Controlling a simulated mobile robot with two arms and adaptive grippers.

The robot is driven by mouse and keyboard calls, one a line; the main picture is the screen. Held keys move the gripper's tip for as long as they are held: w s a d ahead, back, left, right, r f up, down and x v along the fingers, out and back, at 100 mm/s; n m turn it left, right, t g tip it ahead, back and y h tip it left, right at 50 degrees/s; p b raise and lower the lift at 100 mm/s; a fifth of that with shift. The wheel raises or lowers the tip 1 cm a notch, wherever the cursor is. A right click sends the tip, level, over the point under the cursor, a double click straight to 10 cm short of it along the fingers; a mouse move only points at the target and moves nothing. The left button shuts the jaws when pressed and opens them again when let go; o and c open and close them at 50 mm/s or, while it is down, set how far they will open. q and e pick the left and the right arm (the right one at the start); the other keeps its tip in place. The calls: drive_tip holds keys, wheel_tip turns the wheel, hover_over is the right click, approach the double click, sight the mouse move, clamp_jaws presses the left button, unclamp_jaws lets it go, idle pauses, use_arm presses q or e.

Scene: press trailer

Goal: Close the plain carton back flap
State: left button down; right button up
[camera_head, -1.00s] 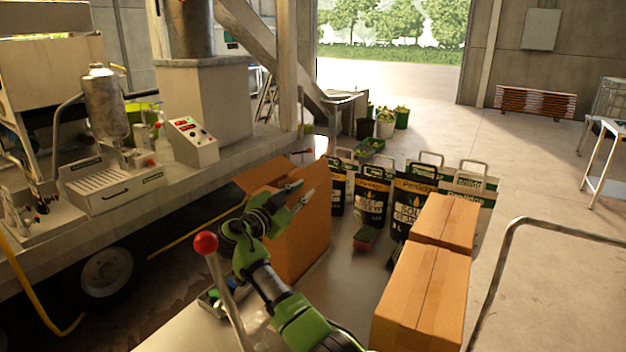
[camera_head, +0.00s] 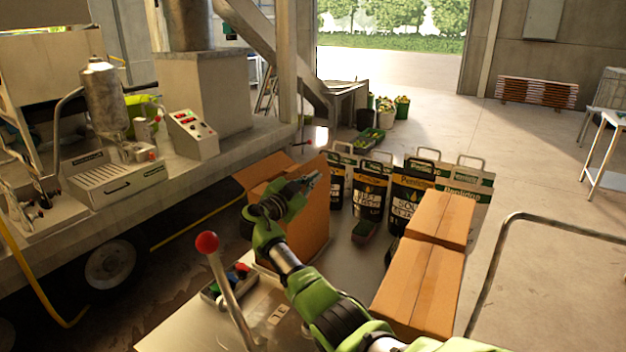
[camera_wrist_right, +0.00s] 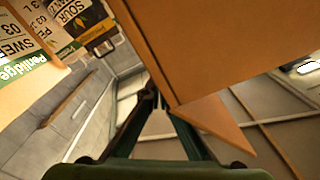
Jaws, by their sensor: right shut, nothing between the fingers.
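The plain carton (camera_head: 312,235) stands open on the flat surface left of the closed cartons. A flap (camera_head: 262,168) sticks out at its upper left; my arm hides part of the top, so I cannot tell how every flap lies. My right gripper (camera_head: 313,181) is shut and empty at the carton's top, near its far right edge. In the right wrist view its fingertips (camera_wrist_right: 154,95) meet close beside the brown carton board (camera_wrist_right: 225,45), with a slanted flap (camera_wrist_right: 212,122) just right of the fingers. Contact is unclear. My left gripper is out of view.
Two closed cartons (camera_head: 420,285) stand to the right. Several labelled bags (camera_head: 370,190) stand behind. A red-knobbed lever (camera_head: 208,243) and a small tray of coloured items (camera_head: 228,285) are in front. The trailer bed (camera_head: 215,165) lies left. Open floor lies at the far right.

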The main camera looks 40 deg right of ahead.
drive_tip(key=shift+o, duration=1.4)
drive_tip(key=v, duration=0.7)
drive_tip(key=shift+a, duration=0.25)
drive_tip(key=shift+s, duration=0.15)
